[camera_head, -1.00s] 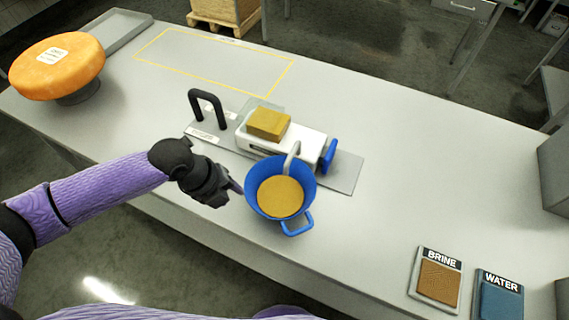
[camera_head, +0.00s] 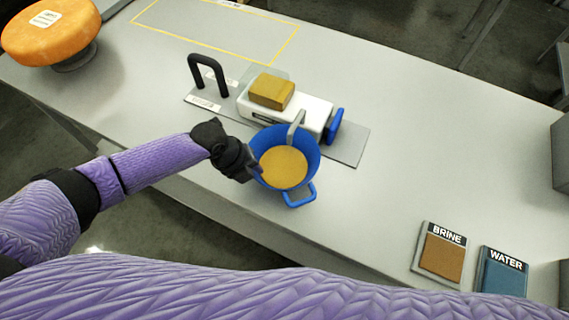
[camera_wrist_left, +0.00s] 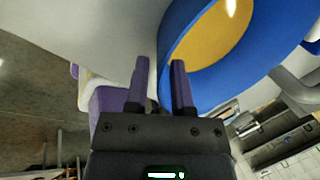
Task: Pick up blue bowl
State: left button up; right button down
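The blue bowl (camera_head: 312,158) stands near the front of the table, against the slicer-like device. It holds a flat yellow mass (camera_head: 283,167) and has a blue loop handle (camera_head: 300,197) at its front. My left gripper (camera_head: 255,171) is at the bowl's left rim, its fingers partly hidden there. In the left wrist view the two fingers (camera_wrist_left: 158,70) stand apart. The bowl's blue wall (camera_wrist_left: 260,62) is right by the right finger, which overlaps it; I cannot tell whether they touch. My right gripper is out of view.
A white device (camera_head: 313,117) with a yellow block (camera_head: 271,91) and black handle (camera_head: 209,72) is behind the bowl. An orange cheese wheel (camera_head: 50,32) is at far left. Brine (camera_head: 443,254) and water (camera_head: 504,272) panels lie at right. The table between is clear.

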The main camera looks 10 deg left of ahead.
pick_arm(q)
grip_shut()
dwell(1.1)
